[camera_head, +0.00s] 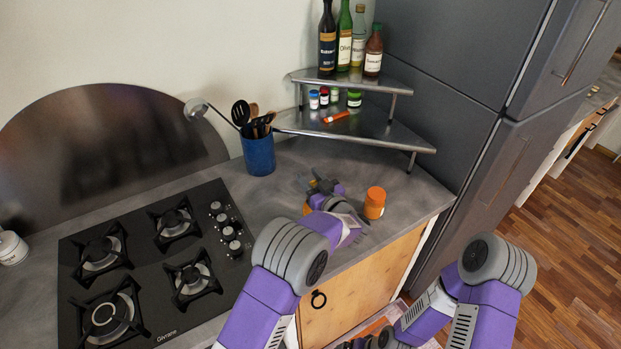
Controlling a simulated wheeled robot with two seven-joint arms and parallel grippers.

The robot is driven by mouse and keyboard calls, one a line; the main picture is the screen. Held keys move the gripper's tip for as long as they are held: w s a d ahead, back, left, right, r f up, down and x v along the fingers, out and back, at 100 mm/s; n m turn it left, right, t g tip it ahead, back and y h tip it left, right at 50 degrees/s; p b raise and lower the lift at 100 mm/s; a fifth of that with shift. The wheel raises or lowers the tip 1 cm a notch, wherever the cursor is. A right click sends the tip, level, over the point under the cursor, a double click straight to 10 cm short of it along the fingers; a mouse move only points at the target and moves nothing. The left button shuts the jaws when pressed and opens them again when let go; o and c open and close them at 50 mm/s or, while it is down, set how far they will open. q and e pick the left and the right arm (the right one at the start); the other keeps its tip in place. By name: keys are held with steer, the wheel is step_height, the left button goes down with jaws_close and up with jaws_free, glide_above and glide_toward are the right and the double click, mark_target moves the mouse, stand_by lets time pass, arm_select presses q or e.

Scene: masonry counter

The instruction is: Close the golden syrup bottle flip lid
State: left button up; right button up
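My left gripper (318,183) is low over the counter between the blue utensil pot and the fridge. My own wrist covers much of it, so its opening does not show. A small orange-yellow patch (307,208) shows beside this gripper. It may be part of the golden syrup bottle, but its shape and any flip lid are hidden. An orange jar-like container (375,203) stands upright on the counter to the right of the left wrist, apart from the fingers. My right arm hangs low in front of the counter. Its gripper is not clearly seen at the bottom edge.
A gas hob (156,262) is on the left. A blue utensil pot (259,155) stands behind the gripper. A two-tier corner shelf (415,145) holds bottles and small jars. The grey fridge (450,75) bounds the right side. Bare counter lies between hob and gripper.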

arm_select(q)
steer(key=shift+c, duration=1.1)
steer(key=shift+s+d+f+t+b, duration=0.1)
steer(key=shift+f+t+b, duration=0.15)
steer(key=shift+b, duration=0.6)
steer(key=t+y+b, duration=0.1)
steer(key=b, duration=0.2)
steer(key=s+t+y+b, duration=0.1)
steer(key=t+b, duration=0.1)
steer(key=b, duration=0.2)
steer(key=d+t+y+b, duration=0.1)
steer(key=b, duration=0.2)
steer(key=shift+s+f+y+b, duration=0.15)
steer(key=shift+f+y+b, duration=0.15)
steer(key=shift+b, duration=0.1)
steer(key=shift+s+r+t+b, duration=0.15)
steer(key=shift+t+b, duration=0.4)
steer(key=shift+b, duration=0.3)
steer(key=shift+y, duration=0.3)
steer(key=o, duration=1)
steer(key=shift+v, duration=3.7)
